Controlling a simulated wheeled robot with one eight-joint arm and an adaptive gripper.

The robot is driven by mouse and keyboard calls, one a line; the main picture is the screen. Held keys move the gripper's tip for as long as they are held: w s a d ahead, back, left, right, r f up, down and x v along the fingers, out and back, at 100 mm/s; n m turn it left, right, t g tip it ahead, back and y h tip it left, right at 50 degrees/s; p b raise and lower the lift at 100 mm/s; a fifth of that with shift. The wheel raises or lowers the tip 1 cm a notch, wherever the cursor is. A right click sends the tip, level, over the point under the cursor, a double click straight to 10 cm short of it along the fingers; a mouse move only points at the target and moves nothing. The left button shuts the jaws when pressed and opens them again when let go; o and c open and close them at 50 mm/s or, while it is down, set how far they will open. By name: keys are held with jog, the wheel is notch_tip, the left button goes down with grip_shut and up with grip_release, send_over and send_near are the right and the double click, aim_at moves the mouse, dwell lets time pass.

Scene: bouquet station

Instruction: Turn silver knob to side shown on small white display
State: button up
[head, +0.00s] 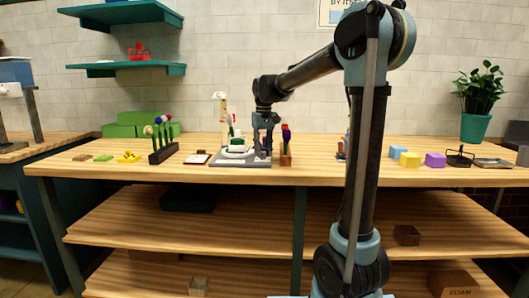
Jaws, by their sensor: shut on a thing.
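A grey device base (230,163) stands on the workbench, with a white round piece and a green item on it. My gripper (263,152) points straight down at the right end of this base. It is shut on what appears to be the silver knob, which is mostly hidden between the fingers. The knob's angle cannot be made out. A pale post with a small white head (219,96), bearing a dark mark, rises behind the base. It may be the display, but the mark is too small to read for certain.
A small wooden holder with coloured items (286,158) stands close to the right of my gripper. A black rack with flowers (163,153) and a small framed card (196,159) are to the left. Yellow and purple blocks (435,160) lie far right. Bare wood runs along the bench front.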

jog(key=o, duration=1.1)
jog(key=shift+c, duration=0.2)
jog(key=shift+r, duration=0.1)
notch_tip(320, 180, up, 12)
jog(key=shift+w+d, duration=0.15)
jog(key=shift+d, duration=0.05)
